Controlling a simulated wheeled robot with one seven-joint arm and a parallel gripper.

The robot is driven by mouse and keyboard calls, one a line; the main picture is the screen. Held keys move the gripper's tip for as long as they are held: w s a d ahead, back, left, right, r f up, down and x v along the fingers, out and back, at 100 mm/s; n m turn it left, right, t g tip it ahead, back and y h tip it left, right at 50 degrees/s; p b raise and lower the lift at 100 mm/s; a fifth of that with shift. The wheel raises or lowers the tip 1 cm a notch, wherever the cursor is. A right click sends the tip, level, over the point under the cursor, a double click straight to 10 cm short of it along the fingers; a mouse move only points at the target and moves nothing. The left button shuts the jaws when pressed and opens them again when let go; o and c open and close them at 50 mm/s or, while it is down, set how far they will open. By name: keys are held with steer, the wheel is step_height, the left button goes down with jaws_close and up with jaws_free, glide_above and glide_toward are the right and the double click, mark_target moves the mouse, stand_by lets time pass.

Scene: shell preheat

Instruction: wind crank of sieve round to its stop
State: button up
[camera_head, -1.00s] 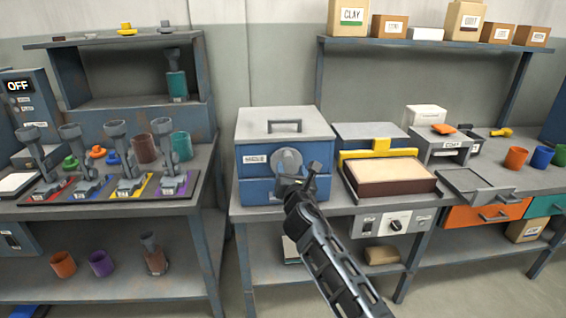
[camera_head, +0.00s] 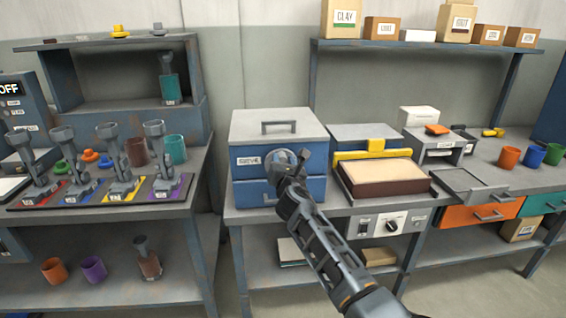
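The sieve is a blue box (camera_head: 245,190) with a grey lid and a bar handle on top; a small label on its front appears to read SIEVE. It stands on the grey bench in the middle. Its crank (camera_head: 279,158) is a round grey part on the front, mostly hidden behind my gripper. My gripper (camera_head: 299,160) is right in front of the crank, at its right side, with my arm reaching up from below. Whether the fingers touch or enclose a crank handle cannot be seen, and the finger opening is too small and dark to tell.
A frame with a yellow clamp (camera_head: 376,146) and a brown-sided tray (camera_head: 385,188) stand close right of the sieve. A control panel (camera_head: 391,224) with a dial is below the bench edge. Left, past a gap, another bench holds several grey upright tools (camera_head: 113,160).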

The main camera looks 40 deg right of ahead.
steer(key=c, duration=0.7)
